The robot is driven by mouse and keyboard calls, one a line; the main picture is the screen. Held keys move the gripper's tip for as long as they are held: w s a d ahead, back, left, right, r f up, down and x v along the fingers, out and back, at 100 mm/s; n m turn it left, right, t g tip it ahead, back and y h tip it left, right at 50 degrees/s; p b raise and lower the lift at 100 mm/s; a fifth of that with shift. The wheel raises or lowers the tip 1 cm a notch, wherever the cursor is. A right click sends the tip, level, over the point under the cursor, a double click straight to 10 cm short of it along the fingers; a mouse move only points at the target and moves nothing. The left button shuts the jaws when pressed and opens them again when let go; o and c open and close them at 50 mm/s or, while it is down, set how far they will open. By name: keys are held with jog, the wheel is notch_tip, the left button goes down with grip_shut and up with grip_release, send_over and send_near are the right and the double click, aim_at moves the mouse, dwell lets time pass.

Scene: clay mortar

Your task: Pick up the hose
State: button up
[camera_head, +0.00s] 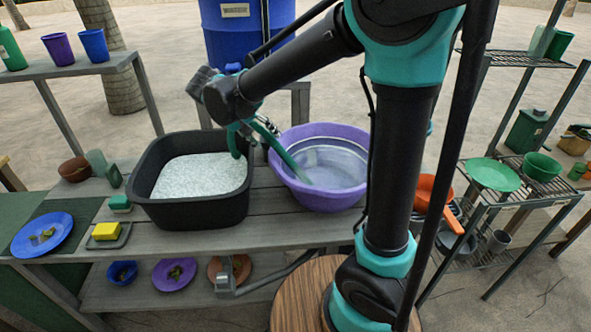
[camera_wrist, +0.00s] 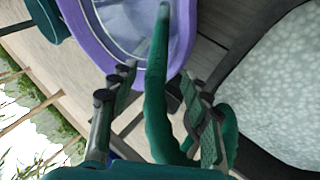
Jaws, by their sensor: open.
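The green hose (camera_head: 285,157) runs down into the purple basin (camera_head: 318,129), its lower end against the whitish inside. It also shows in the wrist view (camera_wrist: 155,105), where it passes lengthwise between the two fingers, with a curved part at the lower right. My gripper (camera_wrist: 160,98) is open, with a finger on each side of the hose and visible gaps. In the head view my gripper (camera_head: 247,128) is over the gap between the purple basin and the black tub, and it is partly hidden by the wrist. I cannot tell the exact height between fingers and hose.
A black tub (camera_head: 148,203) of pale granular material stands left of the basin on the grey wooden table (camera_head: 273,228). A blue barrel (camera_head: 228,40) stands behind. A blue plate (camera_head: 42,235) and a yellow sponge (camera_head: 106,231) lie at the left. A metal rack (camera_head: 519,194) stands at the right.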

jog(key=shift+x, duration=2.35)
jog(key=shift+d, duration=0.15)
grip_shut()
